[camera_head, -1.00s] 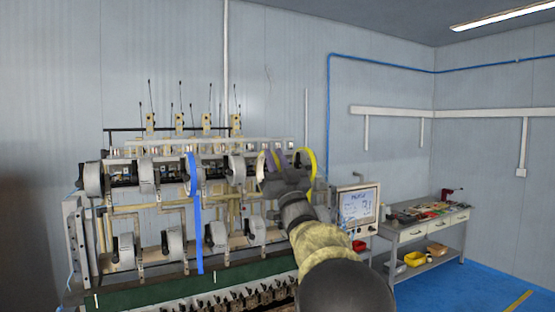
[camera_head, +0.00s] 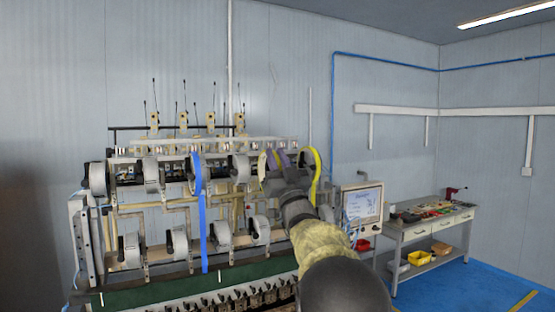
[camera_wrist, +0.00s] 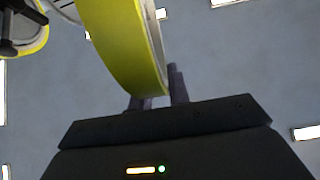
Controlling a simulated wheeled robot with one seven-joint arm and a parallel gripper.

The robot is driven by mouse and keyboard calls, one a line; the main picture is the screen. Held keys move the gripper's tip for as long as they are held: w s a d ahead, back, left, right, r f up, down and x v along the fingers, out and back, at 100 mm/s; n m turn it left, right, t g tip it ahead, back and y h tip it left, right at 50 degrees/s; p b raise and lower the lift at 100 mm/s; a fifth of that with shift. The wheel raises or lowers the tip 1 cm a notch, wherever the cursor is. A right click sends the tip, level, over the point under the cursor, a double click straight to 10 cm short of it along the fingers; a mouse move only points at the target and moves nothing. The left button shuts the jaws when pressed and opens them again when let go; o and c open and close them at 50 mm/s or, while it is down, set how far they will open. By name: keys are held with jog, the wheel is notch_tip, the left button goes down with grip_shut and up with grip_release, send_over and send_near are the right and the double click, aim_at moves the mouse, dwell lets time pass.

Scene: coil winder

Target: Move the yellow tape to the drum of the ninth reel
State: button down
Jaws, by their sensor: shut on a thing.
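My gripper (camera_head: 280,160) is at the right end of the winder's upper reel row, its purple fingers partly hidden by the wrist. In the wrist view, its fingers (camera_wrist: 160,98) are shut on a wide yellow band, the yellow tape (camera_wrist: 122,40), with a pale grey inner side. In the head view, a bright yellow loop (camera_head: 317,172) shows just right of the gripper, and a pale piece with a yellow edge (camera_head: 262,165) shows just left of it. I cannot tell for sure which of these is held. The wrist view also has a second yellow-rimmed reel (camera_wrist: 38,42) at upper left.
The winder carries an upper and a lower row of grey reels, such as this upper one (camera_head: 151,175). A long blue tape (camera_head: 203,215) hangs over an upper reel. A monitor (camera_head: 361,203) and a workbench (camera_head: 410,233) with tools stand to the right.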

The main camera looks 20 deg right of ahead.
aim_at(265, 156)
jog(key=shift+w, duration=0.1)
jog(key=shift+w+a+p, duration=0.1)
jog(key=shift+w+p, duration=1.6)
jog(key=shift+w, duration=1.65)
jog(key=shift+w+p, duration=0.3)
jog(key=shift+w, duration=0.3)
jog(key=shift+f, duration=0.1)
jog(key=shift+s+a+b, duration=0.1)
jog(key=shift+s+b, duration=0.15)
jog(key=shift+b, duration=0.15)
jog(key=shift+w+b, duration=0.15)
jog(key=shift+b, duration=0.25)
jog(key=shift+w+d+p, duration=0.1)
jog(key=shift+d+p, duration=0.45)
jog(key=shift+d, duration=2)
